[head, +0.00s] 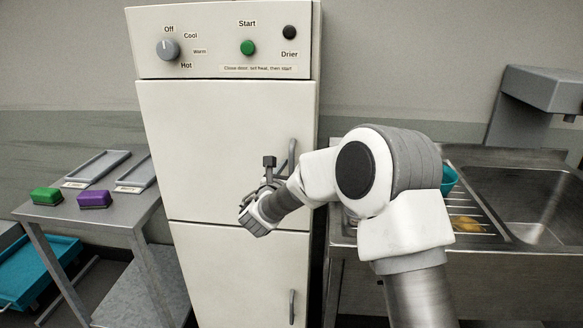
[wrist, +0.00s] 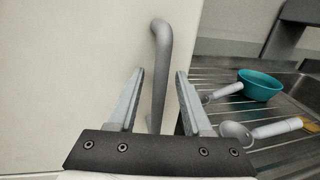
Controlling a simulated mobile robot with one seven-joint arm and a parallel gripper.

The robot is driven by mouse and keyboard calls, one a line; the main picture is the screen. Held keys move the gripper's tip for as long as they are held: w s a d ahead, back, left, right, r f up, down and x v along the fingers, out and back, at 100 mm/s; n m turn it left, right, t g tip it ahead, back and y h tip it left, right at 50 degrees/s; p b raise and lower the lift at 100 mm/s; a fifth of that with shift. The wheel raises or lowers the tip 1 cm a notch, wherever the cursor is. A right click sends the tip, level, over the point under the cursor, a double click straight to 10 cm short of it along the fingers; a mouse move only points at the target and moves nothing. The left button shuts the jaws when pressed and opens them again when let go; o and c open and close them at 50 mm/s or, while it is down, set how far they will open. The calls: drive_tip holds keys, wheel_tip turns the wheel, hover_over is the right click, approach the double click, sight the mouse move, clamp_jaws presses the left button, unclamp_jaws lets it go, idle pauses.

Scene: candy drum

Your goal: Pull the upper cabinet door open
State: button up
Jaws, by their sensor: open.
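The upper cabinet door (head: 205,150) is a flat off-white panel, and it looks closed. Its grey vertical bar handle (head: 292,157) is at the door's right edge, partly hidden by my arm. In the wrist view the handle (wrist: 159,70) runs down between the two fingers of my gripper (wrist: 158,78). My gripper is open, with one finger on each side of the handle and visible gaps. I cannot tell how deep the handle sits between them. In the head view my gripper (head: 268,178) is in front of the door, its fingertips hidden.
The lower door (head: 240,275) with its own handle (head: 291,306) is below. A control panel (head: 225,40) is above. At right, a sink drainboard holds a teal bowl (wrist: 259,84) and utensils. A side table (head: 110,212) with green and purple blocks stands at left.

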clamp_jaws()
idle(1.4)
